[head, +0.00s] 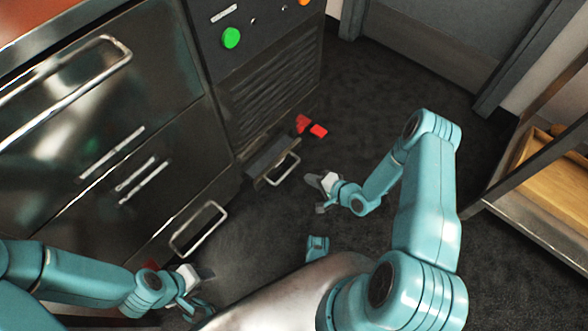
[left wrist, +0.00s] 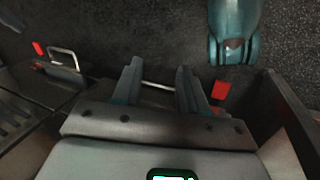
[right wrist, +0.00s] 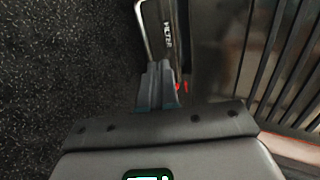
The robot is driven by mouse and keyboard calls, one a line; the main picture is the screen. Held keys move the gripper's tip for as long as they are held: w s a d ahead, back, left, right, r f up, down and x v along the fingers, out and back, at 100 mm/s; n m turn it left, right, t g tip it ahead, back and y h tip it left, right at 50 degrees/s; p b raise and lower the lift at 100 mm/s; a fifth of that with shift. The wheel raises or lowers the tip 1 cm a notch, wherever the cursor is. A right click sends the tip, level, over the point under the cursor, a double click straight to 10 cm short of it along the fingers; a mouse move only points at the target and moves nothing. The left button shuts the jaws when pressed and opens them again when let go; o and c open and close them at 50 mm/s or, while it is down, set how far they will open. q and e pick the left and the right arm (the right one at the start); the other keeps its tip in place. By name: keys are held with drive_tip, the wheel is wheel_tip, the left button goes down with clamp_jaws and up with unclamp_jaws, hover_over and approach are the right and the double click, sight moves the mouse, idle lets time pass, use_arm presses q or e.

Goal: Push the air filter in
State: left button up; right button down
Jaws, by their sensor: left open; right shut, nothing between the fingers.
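The air filter (head: 268,160) is a dark drawer-like unit with a silver loop handle, sticking out at the foot of the grille panel. In the right wrist view, its lettered front (right wrist: 168,38) is at the top, and its handle (right wrist: 146,30) is to the left of the lettering. My right gripper (head: 318,182) is shut and empty, just right of the handle in the head view; its fingertips (right wrist: 158,70) point at the filter. Whether they touch it is unclear. My left gripper (head: 208,285) is open, low at the left; its fingers (left wrist: 158,75) show spread apart.
A second silver loop handle (head: 198,228) sticks out low on the steel cabinet (head: 100,130). Red pieces (head: 311,127) are by the floor beyond the filter. A shelf unit (head: 540,225) stands at the right. The dark floor (head: 360,80) between is clear.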

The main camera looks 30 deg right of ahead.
drive_tip(key=b+x, duration=0.2)
drive_tip(key=x, duration=0.2)
drive_tip(key=b+x, duration=0.1)
drive_tip(key=x, duration=0.3)
drive_tip(key=r+b+x, duration=0.1)
drive_tip(key=b+x, duration=0.1)
drive_tip(key=x, duration=0.2)
drive_tip(key=shift+w+a+b, duration=0.1)
drive_tip(key=shift+w+b, duration=0.2)
drive_tip(key=shift+w, duration=0.05)
drive_tip(key=shift+w+a+r, duration=0.1)
drive_tip(key=shift+w+a, duration=0.05)
drive_tip(key=shift+w, duration=0.3)
use_arm(q)
drive_tip(key=w+f+t, duration=0.1)
drive_tip(key=w+f, duration=0.3)
drive_tip(key=f, duration=0.2)
drive_tip(key=shift+w+a+t, duration=0.25)
drive_tip(key=shift+a+t, duration=0.05)
drive_tip(key=shift+a, duration=0.15)
use_arm(e)
drive_tip(key=shift+w+a, duration=0.1)
